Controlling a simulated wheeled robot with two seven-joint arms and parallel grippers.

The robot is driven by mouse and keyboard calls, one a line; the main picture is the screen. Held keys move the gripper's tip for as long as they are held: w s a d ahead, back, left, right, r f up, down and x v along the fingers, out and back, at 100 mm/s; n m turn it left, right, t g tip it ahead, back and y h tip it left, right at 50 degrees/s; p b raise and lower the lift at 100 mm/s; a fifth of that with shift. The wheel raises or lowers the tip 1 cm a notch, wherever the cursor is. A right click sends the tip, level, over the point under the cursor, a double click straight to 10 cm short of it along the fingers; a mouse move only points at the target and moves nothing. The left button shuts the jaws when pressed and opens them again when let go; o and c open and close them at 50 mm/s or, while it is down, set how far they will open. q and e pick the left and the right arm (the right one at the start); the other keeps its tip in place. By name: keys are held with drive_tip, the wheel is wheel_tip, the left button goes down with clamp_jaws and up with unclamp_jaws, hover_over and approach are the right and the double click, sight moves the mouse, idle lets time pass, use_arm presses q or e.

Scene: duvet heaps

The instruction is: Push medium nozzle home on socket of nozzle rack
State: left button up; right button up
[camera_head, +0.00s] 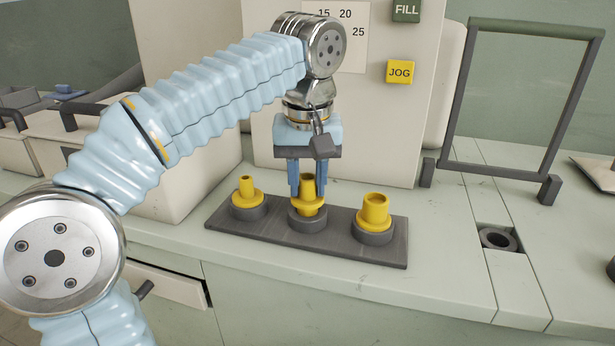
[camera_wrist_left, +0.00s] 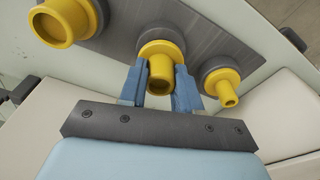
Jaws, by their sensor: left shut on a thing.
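The nozzle rack (camera_head: 340,249) is a dark flat board with three round grey sockets in a row on the counter. The medium nozzle (camera_head: 307,206) is yellow and stands upright at the middle socket (camera_head: 300,222). My left gripper (camera_head: 307,194) points down from above and is shut on this nozzle; its blue fingers are on either side of the tube. In the left wrist view the nozzle (camera_wrist_left: 161,70) shows between the fingers (camera_wrist_left: 160,88), its flange over the grey socket. I cannot tell whether the flange touches the socket. My right gripper is not in view.
A small nozzle (camera_head: 246,192) sits on the left socket and a wide nozzle (camera_head: 374,212) on the right one. A cream machine with a yellow JOG button (camera_head: 399,72) stands behind. A dark frame (camera_head: 452,165) and a round counter hole (camera_head: 497,238) are at right.

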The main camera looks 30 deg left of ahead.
sight(307, 202)
use_arm(q)
drive_tip(key=shift+f+b, duration=0.6)
drive_tip(key=shift+f, duration=0.4)
drive_tip(key=o, duration=1.1)
drive_tip(key=shift+o, duration=0.2)
drive_tip(key=shift+r, duration=0.4)
wheel_tip(307, 202, up, 11)
drive_tip(key=s+p, duration=0.1)
drive_tip(key=p, duration=0.3)
drive_tip(key=shift+s+d+p, duration=0.15)
drive_tip(key=shift+d+p, duration=0.2)
drive_tip(key=shift+r, duration=0.1)
